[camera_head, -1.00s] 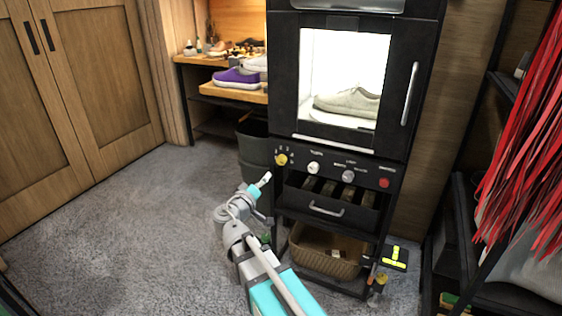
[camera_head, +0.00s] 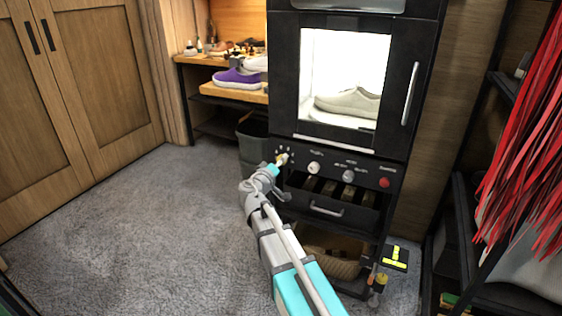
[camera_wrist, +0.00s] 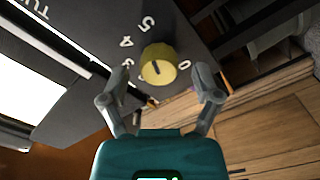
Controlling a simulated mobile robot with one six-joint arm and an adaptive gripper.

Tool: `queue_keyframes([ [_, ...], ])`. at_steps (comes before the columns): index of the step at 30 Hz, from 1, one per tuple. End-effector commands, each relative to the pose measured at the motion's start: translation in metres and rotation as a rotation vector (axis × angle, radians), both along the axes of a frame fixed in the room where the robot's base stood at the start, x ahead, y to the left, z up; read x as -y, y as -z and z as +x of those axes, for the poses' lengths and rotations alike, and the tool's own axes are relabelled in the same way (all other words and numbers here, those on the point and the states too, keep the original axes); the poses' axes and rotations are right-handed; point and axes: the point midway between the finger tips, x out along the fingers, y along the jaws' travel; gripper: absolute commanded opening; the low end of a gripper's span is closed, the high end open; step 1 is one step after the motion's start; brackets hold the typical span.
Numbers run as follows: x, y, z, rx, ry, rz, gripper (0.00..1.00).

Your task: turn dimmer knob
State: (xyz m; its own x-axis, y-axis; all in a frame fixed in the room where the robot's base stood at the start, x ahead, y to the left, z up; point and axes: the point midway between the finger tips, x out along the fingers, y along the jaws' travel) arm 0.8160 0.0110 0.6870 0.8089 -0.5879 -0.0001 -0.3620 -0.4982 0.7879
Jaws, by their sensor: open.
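The dimmer knob (camera_wrist: 158,66) is a yellow round knob with a dark pointer line, set on a black panel with numbers around it in the wrist view. In the head view the knob (camera_head: 282,159) sits at the left end of the cabinet's control panel, partly covered by my gripper. My gripper (camera_wrist: 165,82) is open, with one finger on each side of the knob in the wrist view. I cannot tell whether either finger touches it. In the head view my gripper (camera_head: 277,165) is right at the knob.
The black cabinet (camera_head: 284,80) has a lit window with a pale sneaker (camera_head: 348,103) inside. Two white knobs (camera_head: 314,168) and a red button (camera_head: 384,183) are to the right on the panel. A dark bin (camera_head: 252,145) stands left of the cabinet. The carpet at left is clear.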

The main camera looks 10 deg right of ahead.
Motion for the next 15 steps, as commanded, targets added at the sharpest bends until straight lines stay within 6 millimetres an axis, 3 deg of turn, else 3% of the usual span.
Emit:
queue_keyframes([
  [6, 0.0081, 0.0, 0.0114, 0.0, 0.0, 0.0, 0.81],
  [15, 0.0091, 0.0, 0.012, 0.0, -0.001, 0.0, 0.81],
])
